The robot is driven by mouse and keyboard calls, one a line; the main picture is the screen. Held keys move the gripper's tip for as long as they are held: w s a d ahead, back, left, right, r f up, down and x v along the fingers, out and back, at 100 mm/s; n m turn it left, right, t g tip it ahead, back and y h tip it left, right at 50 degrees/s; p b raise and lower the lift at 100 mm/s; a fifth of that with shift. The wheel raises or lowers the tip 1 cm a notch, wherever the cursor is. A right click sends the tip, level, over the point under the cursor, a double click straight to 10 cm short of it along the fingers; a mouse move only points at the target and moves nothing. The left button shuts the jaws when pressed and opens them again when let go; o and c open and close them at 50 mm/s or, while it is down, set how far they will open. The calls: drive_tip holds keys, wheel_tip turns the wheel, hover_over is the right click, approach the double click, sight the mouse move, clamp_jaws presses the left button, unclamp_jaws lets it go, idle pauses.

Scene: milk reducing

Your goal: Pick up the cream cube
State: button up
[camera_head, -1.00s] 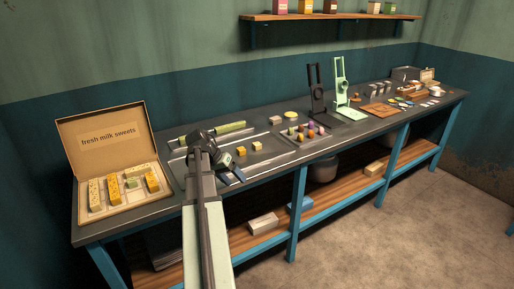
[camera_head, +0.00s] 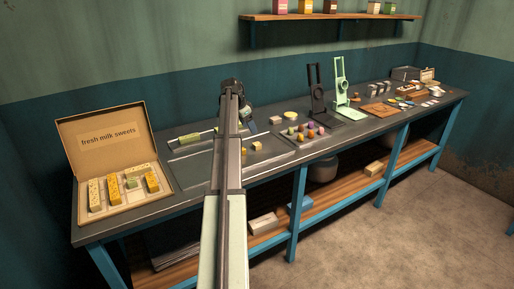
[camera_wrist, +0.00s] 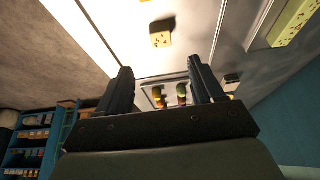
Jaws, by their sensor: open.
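Two small pale cubes show in the head view: one tan-cream cube (camera_head: 257,146) on the steel tray, and a paler cube (camera_head: 275,120) farther back on the counter. In the wrist view a cream cube with dark specks (camera_wrist: 161,38) lies beyond my fingertips, apart from them. I cannot tell for certain which head-view cube this is. Another cube (camera_wrist: 232,77) is partly hidden beside the right finger. My gripper (camera_wrist: 160,68) is open and empty. In the head view it is above the back part of the tray, mostly hidden by my arm.
An open sweets box (camera_head: 110,205) is at the left end.

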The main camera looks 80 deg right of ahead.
sight(256, 144)
drive_tip(key=x, duration=1.1)
drive_tip(key=shift+w+f, duration=0.15)
drive_tip(key=c, duration=1.1)
